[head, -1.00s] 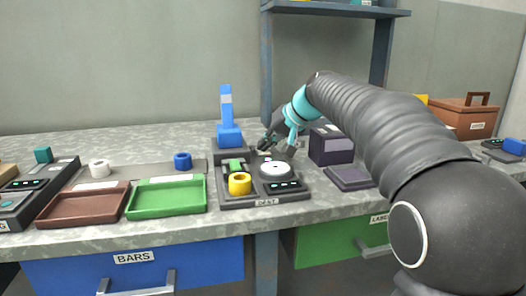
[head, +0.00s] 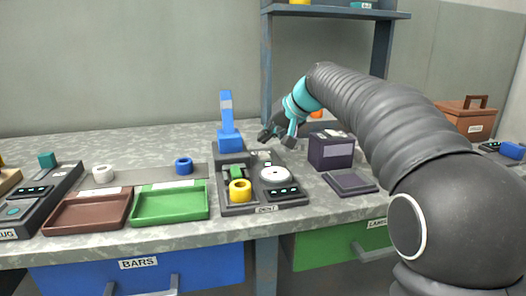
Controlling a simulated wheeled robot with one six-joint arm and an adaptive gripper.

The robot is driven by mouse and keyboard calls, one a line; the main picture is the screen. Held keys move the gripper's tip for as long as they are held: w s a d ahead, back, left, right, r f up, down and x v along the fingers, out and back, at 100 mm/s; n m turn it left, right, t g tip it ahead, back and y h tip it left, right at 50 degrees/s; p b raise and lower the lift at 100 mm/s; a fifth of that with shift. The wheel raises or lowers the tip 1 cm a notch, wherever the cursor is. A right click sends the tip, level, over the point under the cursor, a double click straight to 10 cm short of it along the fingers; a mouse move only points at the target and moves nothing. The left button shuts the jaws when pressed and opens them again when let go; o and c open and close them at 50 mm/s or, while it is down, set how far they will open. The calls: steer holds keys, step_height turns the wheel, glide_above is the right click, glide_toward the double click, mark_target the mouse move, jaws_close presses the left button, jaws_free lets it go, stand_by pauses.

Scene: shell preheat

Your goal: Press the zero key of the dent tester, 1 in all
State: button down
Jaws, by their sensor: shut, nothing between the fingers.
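The dent tester (head: 235,210) is a dark base labelled DENT on the bench, with a blue column (head: 228,120) at its back. A yellow ring (head: 240,191), a green block (head: 237,171) and a round white disc (head: 275,175) sit on it. A small dark panel (head: 283,194) with lit marks is at its front right; I cannot read which key is zero. My gripper (head: 274,139) is dark with teal parts, shut and empty. It appears above the back right of the tester, apart from the front panel.
A dark purple box (head: 331,153) and a flat dark pad (head: 350,184) stand right of the tester. A green tray (head: 170,204) and a brown tray (head: 88,212) lie left. A shelf post (head: 265,80) rises behind. A brown case (head: 468,115) is farther right.

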mark_target(265, 155)
steer(key=shift+r+p, duration=0.8)
steer(key=shift+r, duration=0.75)
